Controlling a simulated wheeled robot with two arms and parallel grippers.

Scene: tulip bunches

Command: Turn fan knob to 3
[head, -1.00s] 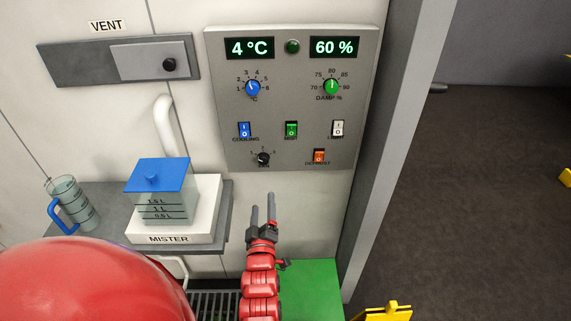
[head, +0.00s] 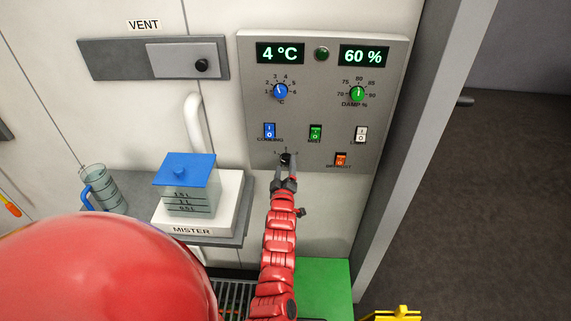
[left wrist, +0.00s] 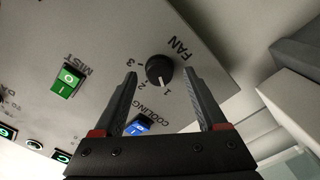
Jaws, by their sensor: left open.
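The fan knob (head: 286,158) is a small black dial low on the grey control panel (head: 262,55). In the left wrist view, the fan knob (left wrist: 159,69) has a white pointer that points toward the 1, with 2 and 3 printed further round. My left gripper (head: 286,170) is open at the panel, just below the knob in the head view. In the left wrist view, the fingers of my left gripper (left wrist: 159,74) lie on either side of the knob. I cannot tell whether they touch it. My right gripper is not in view.
The blue cooling switch (head: 269,131), green mist switch (head: 315,132) and orange defrost switch (head: 340,159) are close by on the panel. The mister (head: 225,205), with a blue-lidded tank (head: 184,170), stands on a shelf to the left of my arm.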

